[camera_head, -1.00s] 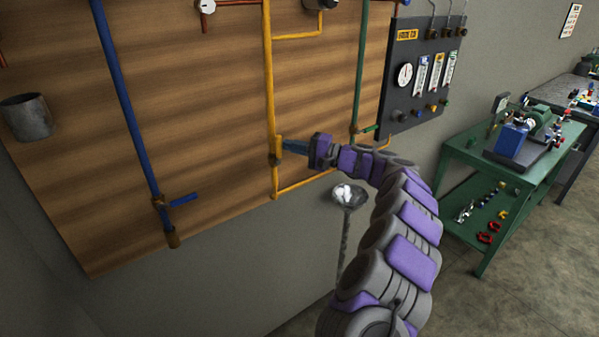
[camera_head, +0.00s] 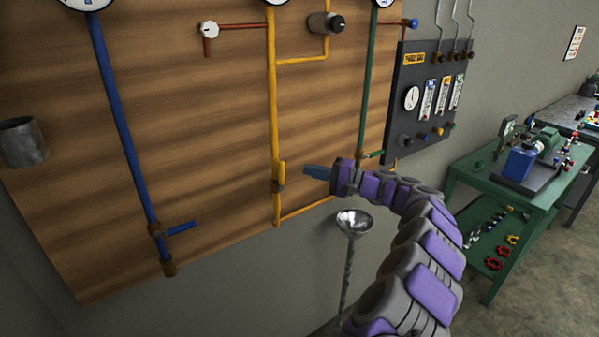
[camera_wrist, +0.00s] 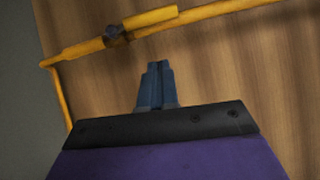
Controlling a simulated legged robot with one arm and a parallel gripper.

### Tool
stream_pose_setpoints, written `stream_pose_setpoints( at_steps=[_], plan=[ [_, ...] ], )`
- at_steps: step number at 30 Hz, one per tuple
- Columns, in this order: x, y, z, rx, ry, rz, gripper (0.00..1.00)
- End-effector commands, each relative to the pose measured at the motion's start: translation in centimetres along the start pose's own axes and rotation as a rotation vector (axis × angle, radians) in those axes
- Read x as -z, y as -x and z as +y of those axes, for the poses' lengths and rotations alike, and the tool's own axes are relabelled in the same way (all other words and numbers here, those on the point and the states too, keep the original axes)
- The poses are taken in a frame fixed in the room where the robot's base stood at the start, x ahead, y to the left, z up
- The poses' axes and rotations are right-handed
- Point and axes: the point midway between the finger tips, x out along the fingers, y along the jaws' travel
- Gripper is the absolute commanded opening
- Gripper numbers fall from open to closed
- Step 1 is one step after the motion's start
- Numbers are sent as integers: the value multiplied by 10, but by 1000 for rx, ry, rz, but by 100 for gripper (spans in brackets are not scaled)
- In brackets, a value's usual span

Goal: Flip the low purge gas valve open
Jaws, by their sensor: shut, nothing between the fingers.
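A yellow pipe (camera_head: 273,110) runs down the wooden board. Low on it is a valve (camera_head: 279,187) with a brownish body and a yellow lever (camera_head: 282,171) lying along the pipe. In the wrist view the valve body (camera_wrist: 115,36) and its lever (camera_wrist: 150,18) show beyond my fingertips, the lever in line with the pipe. My gripper (camera_head: 308,172) is shut and empty, a short gap to the right of the lever. Its blue fingers (camera_wrist: 155,66) are together in the wrist view. No name on this valve is readable.
A blue pipe (camera_head: 126,140) with a blue lever (camera_head: 182,227) sticking out sideways is to the left. A green pipe (camera_head: 365,100) with a green lever (camera_head: 371,154) is close to my wrist. A funnel (camera_head: 355,220) stands below. A dark gauge panel (camera_head: 407,125) is right.

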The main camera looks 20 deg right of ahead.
Motion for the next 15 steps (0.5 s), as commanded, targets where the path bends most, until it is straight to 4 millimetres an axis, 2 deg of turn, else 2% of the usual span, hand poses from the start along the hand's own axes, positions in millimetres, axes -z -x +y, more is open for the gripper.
stream_pose_setpoints(
  at_steps=[1,4,15],
  plan=[
    [1,15,-4,2,1,9,0],
    [-3,34,-6,0,5,9,0],
    [-5,75,-5,-6,6,5,0]
  ],
)
